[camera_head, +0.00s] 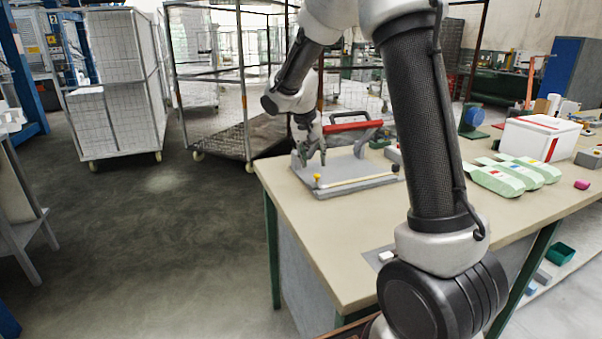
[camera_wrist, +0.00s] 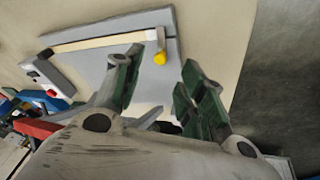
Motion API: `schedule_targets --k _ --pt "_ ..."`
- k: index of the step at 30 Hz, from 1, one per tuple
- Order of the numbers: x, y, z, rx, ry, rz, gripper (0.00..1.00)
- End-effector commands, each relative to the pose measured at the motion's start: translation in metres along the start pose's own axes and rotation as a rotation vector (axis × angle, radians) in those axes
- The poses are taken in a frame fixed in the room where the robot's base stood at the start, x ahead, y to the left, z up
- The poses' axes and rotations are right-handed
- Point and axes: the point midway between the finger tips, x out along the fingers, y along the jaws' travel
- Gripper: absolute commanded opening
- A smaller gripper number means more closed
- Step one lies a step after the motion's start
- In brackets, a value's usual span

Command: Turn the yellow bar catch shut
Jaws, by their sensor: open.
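The catch is on a grey plate (camera_head: 345,167) on the bench. A pale cream bar (camera_head: 358,182) runs along the plate's near edge, with a small yellow knob (camera_head: 317,177) at its left end. In the wrist view the bar (camera_wrist: 95,41) spans the plate's far edge and the yellow knob (camera_wrist: 160,58) sits near the corner, beside a light block. My gripper (camera_head: 313,158) is open above the plate, fingers pointing down. In the wrist view the gripper (camera_wrist: 162,62) has its green-padded fingers on either side of the knob in the picture; contact cannot be told.
A red handle (camera_head: 346,127) stands at the plate's back, close to my gripper. Green-white cartons (camera_head: 510,174), a white box (camera_head: 538,137) and a pink object (camera_head: 582,185) lie farther right on the bench. The bench top (camera_head: 320,225) in front of the plate is clear.

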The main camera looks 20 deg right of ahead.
Motion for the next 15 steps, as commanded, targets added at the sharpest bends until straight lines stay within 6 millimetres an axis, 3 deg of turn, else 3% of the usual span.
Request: schedule_targets --k 6,11,15 --pt "-0.001 -0.001 -0.008 0.344 0.032 -0.002 0.4" --pt "0.007 0.0 -0.008 0.415 0.03 -0.001 0.4" --pt "0.029 0.0 -0.007 0.414 0.027 0.001 0.4"
